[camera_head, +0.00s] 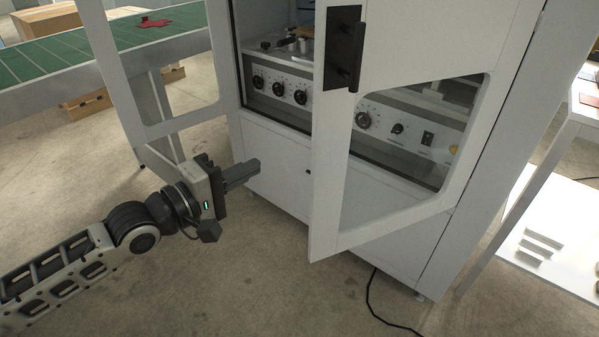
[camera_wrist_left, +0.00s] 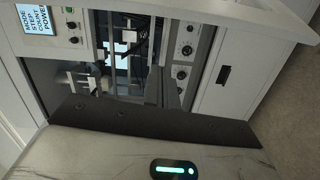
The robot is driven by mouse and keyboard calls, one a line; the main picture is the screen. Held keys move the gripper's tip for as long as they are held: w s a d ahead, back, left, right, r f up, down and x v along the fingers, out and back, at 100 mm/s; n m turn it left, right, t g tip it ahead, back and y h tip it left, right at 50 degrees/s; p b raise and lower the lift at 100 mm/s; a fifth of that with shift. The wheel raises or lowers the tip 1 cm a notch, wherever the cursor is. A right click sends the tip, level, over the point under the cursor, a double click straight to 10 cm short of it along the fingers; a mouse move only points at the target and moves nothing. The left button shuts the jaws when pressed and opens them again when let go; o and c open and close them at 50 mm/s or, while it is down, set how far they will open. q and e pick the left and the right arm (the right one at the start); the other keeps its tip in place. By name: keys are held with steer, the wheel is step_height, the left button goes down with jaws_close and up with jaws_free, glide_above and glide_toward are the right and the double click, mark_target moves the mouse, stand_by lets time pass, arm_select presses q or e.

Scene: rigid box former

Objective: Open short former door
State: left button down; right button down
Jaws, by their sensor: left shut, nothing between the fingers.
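The box former (camera_head: 480,120) is a white cabinet with dials and switches inside. A white windowed door (camera_head: 328,190) with a black handle (camera_head: 343,48) stands partly open, its free edge swung out from the cabinet front. A second white windowed panel (camera_head: 103,50) stands at the left of the opening, angled outward. I cannot tell which one is the short door. My left gripper (camera_head: 254,168) is shut and empty, left of the handled door and below its handle, apart from it. The cabinet's inside shows in the left wrist view (camera_wrist_left: 185,48). My right gripper is out of view.
A green-topped conveyor or table (camera_head: 60,50) with a red item (camera_head: 153,22) stands at the back left. A white table (camera_head: 585,105) stands at the right. A black cable (camera_head: 372,305) lies on the floor by the cabinet. The floor in front is otherwise clear.

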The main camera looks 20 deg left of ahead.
arm_select(q)
steer(key=w+d+r+n, duration=0.1)
steer(key=w+d, duration=0.1)
steer(key=w, duration=0.3)
steer(key=w+d+r, duration=0.1)
steer(key=w+d, duration=0.2)
steer(key=w, duration=0.1)
steer(key=shift+s+d+f+h+p, duration=0.15)
steer(key=shift+s+d+p, duration=0.05)
steer(key=shift+s+d, duration=0.5)
steer(key=shift+s+d+f+h+p, duration=0.15)
steer(key=shift+s+d, duration=0.4)
steer(key=shift+s, duration=0.2)
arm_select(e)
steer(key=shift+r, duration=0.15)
